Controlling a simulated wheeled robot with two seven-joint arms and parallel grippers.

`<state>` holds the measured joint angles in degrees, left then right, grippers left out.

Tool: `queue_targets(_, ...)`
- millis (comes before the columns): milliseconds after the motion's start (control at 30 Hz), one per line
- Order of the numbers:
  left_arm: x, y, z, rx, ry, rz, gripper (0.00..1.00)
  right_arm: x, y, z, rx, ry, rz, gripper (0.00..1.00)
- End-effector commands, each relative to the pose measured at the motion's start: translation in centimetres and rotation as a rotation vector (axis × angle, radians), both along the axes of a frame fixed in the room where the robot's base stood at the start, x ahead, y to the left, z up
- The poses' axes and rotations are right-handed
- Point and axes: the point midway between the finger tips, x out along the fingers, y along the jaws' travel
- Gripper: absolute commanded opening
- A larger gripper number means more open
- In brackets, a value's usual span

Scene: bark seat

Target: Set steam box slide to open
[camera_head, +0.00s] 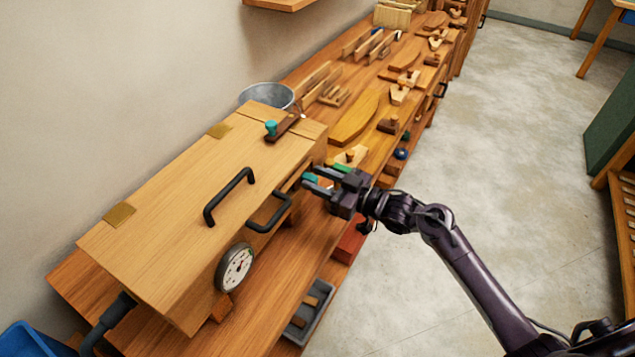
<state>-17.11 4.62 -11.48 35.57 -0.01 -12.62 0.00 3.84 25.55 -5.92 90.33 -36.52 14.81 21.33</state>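The steam box (185,195) is a long pale wooden box on the bench along the wall, with a round gauge (235,267) on its front. On its top, near the far end, lies a short dark wooden slide (284,126) with a teal knob. A black handle (229,196) stands on the lid and another black handle (269,213) is on the front. My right gripper (307,183) is beside the front far corner of the box, pointing left toward it. Its two fingers look apart, with nothing seen between them. It is apart from the slide. My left gripper is not in view.
A metal bucket (266,95) stands behind the box's far end. Wooden pieces and tools (356,118) crowd the bench beyond. A grey tray (308,311) and a red block (349,241) are below the front. A hose (108,318) meets the near end.

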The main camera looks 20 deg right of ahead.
Motion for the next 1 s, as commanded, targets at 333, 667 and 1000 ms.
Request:
queue_targets(333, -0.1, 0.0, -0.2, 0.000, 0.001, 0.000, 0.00, -0.3, 0.0, -0.2, 0.001, 0.002, 0.004, 0.42)
queue_targets(667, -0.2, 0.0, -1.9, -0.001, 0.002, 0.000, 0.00, -3.9, -3.6, -0.5, -0.003, 0.004, 0.004, 0.42)
queue_targets(1000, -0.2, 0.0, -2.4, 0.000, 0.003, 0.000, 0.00, -5.6, -5.5, -0.1, 0.001, 0.002, 0.003, 0.42)
